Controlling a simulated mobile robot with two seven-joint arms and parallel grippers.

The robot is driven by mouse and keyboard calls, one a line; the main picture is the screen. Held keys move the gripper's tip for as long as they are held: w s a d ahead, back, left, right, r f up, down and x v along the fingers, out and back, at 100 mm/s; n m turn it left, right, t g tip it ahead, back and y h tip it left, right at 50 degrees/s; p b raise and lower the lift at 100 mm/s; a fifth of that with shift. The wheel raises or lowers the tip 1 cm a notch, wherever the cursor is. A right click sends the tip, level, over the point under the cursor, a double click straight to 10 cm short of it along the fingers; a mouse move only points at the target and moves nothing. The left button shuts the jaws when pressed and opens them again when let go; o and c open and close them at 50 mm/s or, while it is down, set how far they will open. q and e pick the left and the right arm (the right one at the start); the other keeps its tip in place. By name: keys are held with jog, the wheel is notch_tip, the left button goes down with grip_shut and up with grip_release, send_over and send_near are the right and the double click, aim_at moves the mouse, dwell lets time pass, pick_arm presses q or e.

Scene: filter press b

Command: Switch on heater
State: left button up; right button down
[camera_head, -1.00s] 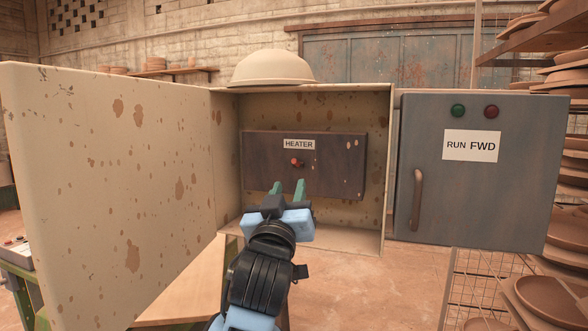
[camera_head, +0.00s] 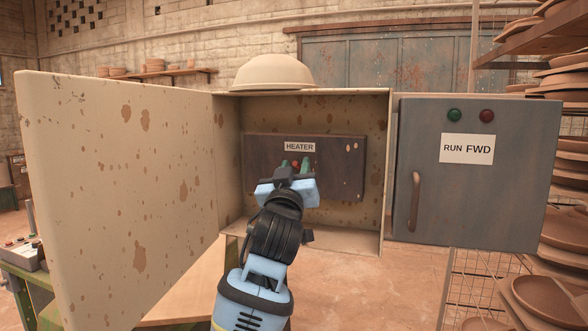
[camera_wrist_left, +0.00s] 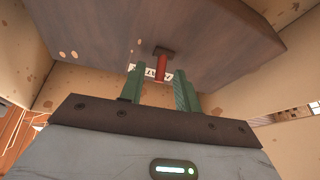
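The dark heater panel (camera_head: 338,170) with its HEATER label (camera_head: 299,146) sits inside the open beige cabinet (camera_head: 228,150). A small red switch (camera_head: 295,163) is on the panel below the label; in the left wrist view the red lever (camera_wrist_left: 160,68) sticks out from a dark base. My left gripper (camera_head: 295,166) is inside the cabinet, in front of the switch. In the left wrist view its green fingers (camera_wrist_left: 160,84) are apart, with the lever showing between their tips. Whether they touch it is not clear. My right gripper is not in view.
The cabinet's spotted door (camera_head: 120,190) stands open at the left. A bowl (camera_head: 273,72) rests on the cabinet top. A grey RUN FWD box (camera_head: 475,210) with a handle is on the right. Shelves of clay dishes (camera_head: 565,230) stand at the far right.

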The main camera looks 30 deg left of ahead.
pick_arm(q)
grip_shut()
jog(key=shift+w+r+g, duration=0.1)
jog(key=shift+r+g, duration=0.1)
jog(key=shift+g, duration=0.4)
dwell(0.3)
grip_release()
jog(key=v, duration=0.8)
jog(key=shift+a, duration=0.15)
dwell(0.4)
